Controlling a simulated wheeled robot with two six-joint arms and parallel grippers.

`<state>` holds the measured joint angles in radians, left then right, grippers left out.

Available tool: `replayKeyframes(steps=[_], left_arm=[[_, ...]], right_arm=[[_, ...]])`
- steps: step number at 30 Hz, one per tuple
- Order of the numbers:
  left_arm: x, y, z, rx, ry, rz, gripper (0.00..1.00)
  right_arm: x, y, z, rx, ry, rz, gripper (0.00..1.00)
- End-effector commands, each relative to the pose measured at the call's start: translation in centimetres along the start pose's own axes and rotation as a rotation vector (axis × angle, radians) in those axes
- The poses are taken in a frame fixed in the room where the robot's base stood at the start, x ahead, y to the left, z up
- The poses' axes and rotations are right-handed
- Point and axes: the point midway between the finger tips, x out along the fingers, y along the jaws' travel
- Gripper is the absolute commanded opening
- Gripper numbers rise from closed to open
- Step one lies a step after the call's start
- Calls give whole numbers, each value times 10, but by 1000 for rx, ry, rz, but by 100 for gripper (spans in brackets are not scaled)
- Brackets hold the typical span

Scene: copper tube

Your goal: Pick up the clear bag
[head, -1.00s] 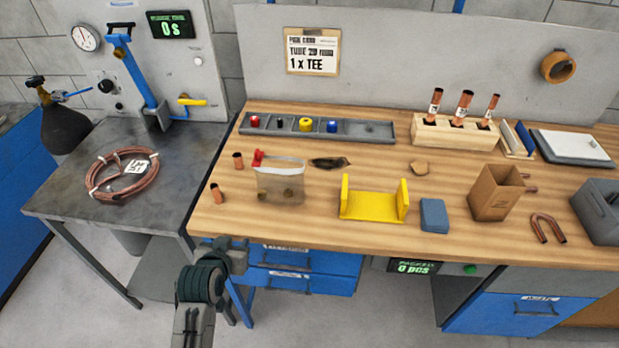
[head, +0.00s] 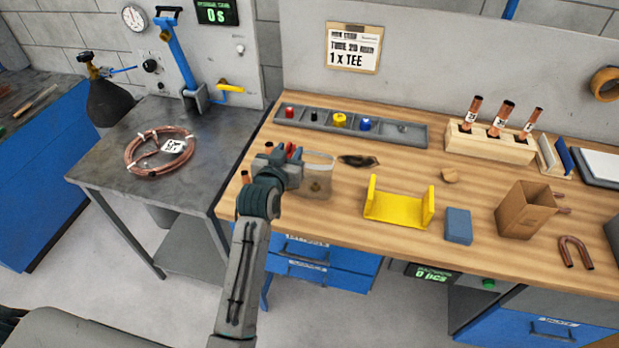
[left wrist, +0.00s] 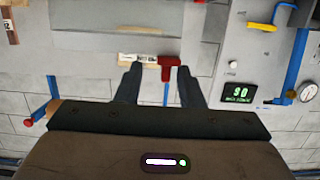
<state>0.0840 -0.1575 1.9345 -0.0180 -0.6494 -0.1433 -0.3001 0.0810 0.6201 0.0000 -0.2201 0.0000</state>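The clear bag (head: 319,186) stands on the wooden bench, see-through, with a small brownish mark or item low on it. A red clip (head: 293,150) is at its upper left. My left gripper (head: 291,163) is at the bag's upper left side, overlapping its left edge in the head view. In the left wrist view my left gripper (left wrist: 160,80) has its fingers apart, with the red clip (left wrist: 168,64) showing between or just beyond the tips. I cannot tell whether a finger touches it. The bag's left part is hidden. My right gripper is not in view.
A yellow cradle (head: 398,216), a blue block (head: 458,226) and a cardboard box (head: 525,212) stand to the right. A grey parts tray (head: 385,132) lies behind. A copper tube piece (head: 244,178) is just left of my gripper. A dark patch (head: 358,161) lies right of the bag.

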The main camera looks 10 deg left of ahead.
Motion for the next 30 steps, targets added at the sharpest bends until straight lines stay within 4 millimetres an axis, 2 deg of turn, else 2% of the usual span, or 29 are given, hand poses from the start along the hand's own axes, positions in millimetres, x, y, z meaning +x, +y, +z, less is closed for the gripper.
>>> replayKeyframes(steps=[1,4,9,18,19,24,30], left_arm=[[6,-2,-6,3,-1,0,35],[20,-6,-8,2,-2,0,35],[39,-6,-5,1,-1,0,35],[44,-6,-3,1,0,0,35],[44,-6,-3,0,0,0,33],[44,-6,-3,0,0,0,0],[44,-6,-3,0,1,0,0]], right_arm=[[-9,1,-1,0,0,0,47],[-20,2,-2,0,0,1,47],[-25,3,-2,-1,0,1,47],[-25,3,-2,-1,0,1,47],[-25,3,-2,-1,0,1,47],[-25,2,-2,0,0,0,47],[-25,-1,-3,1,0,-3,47]])
